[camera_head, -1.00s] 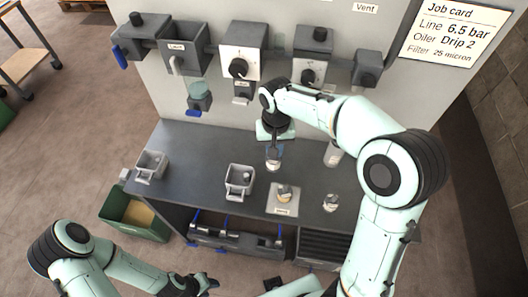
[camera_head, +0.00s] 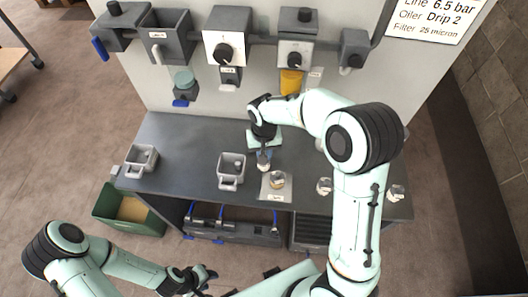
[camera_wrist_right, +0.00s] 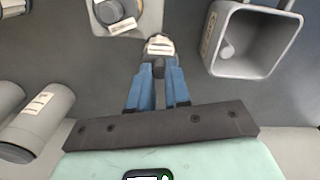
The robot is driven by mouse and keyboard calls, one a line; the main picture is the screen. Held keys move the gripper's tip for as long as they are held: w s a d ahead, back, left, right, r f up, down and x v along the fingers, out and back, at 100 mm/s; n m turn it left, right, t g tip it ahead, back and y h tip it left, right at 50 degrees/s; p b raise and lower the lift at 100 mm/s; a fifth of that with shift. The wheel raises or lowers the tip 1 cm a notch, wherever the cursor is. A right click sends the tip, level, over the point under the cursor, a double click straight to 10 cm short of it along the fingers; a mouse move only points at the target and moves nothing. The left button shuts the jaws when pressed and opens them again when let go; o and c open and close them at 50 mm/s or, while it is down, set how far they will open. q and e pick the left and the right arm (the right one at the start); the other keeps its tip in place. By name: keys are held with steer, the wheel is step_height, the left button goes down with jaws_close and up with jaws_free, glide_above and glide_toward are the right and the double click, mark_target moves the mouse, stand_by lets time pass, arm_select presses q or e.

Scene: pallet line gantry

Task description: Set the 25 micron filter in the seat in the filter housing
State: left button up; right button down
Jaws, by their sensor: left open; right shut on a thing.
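My right gripper (camera_head: 263,151) is shut on a small pale cylinder with a white label (camera_wrist_right: 159,45). It holds this filter-like piece low over the bench, between a grey open container and a pale mat. The label is too small to read, so I cannot tell its micron size. It also shows in the head view (camera_head: 263,163). On the wall panel, a grey open-topped housing (camera_head: 167,38) hangs at the left; I cannot tell whether it is the filter housing, and its seat is not visible. My left gripper (camera_head: 200,277) is open and empty, low in front of the bench.
On the bench stand grey containers (camera_head: 231,171) (camera_head: 141,158), the mat (camera_head: 266,194) with a labelled cylinder (camera_head: 278,180), and small cylinders (camera_head: 325,186) (camera_head: 396,193). A green bin (camera_head: 125,211) is at lower left.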

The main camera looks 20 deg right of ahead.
steer(key=shift+f, duration=0.1)
steer(key=c, duration=1.1)
jaws_free()
